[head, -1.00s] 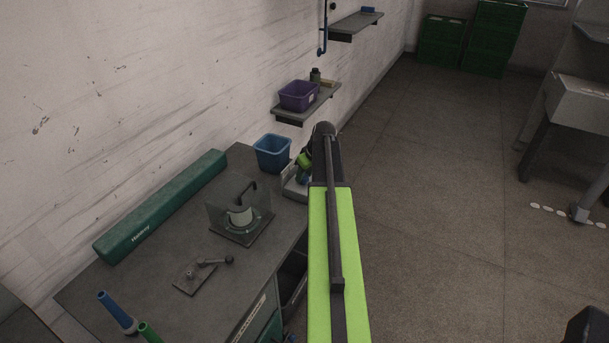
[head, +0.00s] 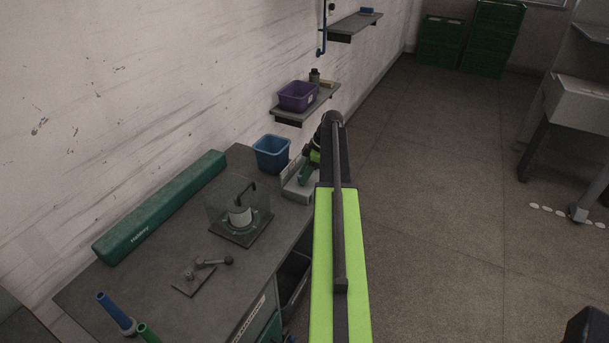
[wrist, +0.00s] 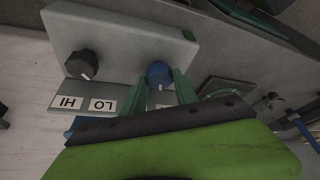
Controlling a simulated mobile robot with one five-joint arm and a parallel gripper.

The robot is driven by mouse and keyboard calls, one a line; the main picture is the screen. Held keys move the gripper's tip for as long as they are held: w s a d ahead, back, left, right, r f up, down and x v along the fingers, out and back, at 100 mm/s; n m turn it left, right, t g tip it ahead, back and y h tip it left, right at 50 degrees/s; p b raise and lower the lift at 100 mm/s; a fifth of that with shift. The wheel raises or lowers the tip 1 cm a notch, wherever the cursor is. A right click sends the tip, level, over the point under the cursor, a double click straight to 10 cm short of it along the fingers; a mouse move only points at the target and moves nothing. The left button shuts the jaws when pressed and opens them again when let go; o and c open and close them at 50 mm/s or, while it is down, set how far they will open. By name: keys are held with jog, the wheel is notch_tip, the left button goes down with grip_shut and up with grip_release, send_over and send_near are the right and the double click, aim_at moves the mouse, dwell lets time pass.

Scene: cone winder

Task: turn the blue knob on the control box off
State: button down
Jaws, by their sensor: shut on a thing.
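The grey control box (wrist: 120,35) fills the upper part of the wrist view. Its blue knob (wrist: 158,73) sits between the two green fingers of my gripper (wrist: 160,80), which is shut on it. A small white mark on the knob points toward the bottom of the picture. A black knob (wrist: 81,64) is to its left, with upside-down HI and LO labels below. Another label beside the blue knob is mostly hidden by a finger. In the head view the box (head: 297,191) is at the bench's far end, and my arm hides its knobs.
A blue bin (head: 271,153) stands behind the box. A clear-guarded fixture (head: 240,215) and a lever plate (head: 195,275) are on the bench. A shelf with a purple bin (head: 298,96) is on the wall beyond. The floor to the right is open.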

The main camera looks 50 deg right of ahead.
jog(key=shift+n+g+y, duration=0.3)
jog(key=shift+n+g, duration=0.2)
jog(key=shift+n, duration=1)
jog(key=c, duration=0.9)
grip_release()
jog(key=shift+c, duration=0.2)
jog(key=shift+d, duration=0.1)
jog(key=p+v, duration=1.6)
jog(key=v, duration=0.1)
jog(key=shift+r, duration=0.15)
jog(key=shift+d, duration=0.15)
